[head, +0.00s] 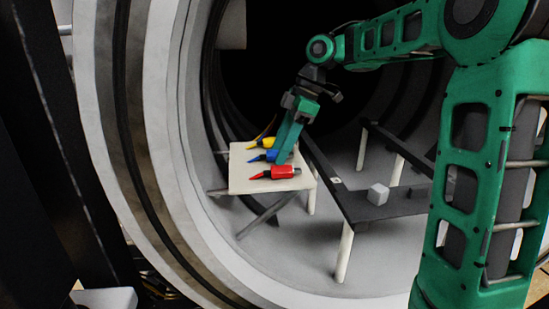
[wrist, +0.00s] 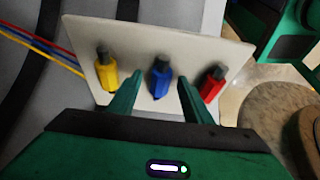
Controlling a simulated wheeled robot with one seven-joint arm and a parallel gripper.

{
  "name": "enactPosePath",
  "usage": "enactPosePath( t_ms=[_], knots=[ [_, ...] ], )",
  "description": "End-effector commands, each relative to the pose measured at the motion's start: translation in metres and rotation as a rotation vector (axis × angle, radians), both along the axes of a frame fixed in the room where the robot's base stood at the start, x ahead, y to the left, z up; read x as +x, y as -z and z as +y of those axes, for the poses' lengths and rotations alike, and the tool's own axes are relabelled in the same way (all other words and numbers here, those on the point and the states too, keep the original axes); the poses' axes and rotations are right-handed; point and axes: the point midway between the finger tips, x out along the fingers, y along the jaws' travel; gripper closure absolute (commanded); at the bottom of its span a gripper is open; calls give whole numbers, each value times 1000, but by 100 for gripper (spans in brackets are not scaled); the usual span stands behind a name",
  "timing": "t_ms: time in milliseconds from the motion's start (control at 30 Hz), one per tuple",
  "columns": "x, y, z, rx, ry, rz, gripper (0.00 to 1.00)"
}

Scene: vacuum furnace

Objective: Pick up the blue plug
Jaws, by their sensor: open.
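The blue plug (wrist: 160,80) lies on a pale board between a yellow plug (wrist: 106,75) and a red plug (wrist: 212,83). In the head view the blue plug (head: 270,155) is partly hidden by my gripper. My gripper (wrist: 158,88) is open, and in the wrist view its two green fingers reach to either side of the blue plug. In the head view my gripper (head: 285,150) points down at the board. I cannot tell whether the fingers touch the plug. The yellow plug (head: 260,144) and red plug (head: 276,173) sit close on both sides.
The pale board (head: 242,182) stands on legs inside the round furnace opening (head: 165,120). A dark rail frame (head: 375,208) with a grey cube (head: 378,194) is to its right. Coloured wires (wrist: 40,47) run off to the left in the wrist view.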

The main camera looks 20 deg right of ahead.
Motion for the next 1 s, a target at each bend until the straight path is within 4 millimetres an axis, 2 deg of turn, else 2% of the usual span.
enactPosePath(
  t_ms=[267,467,800,1000],
  knots=[
    [0,3,1,0,-1,0,55],
    [0,3,1,0,-1,0,99],
    [0,1,2,0,-1,0,99],
    [1,-12,2,0,-1,-3,99]
  ],
)
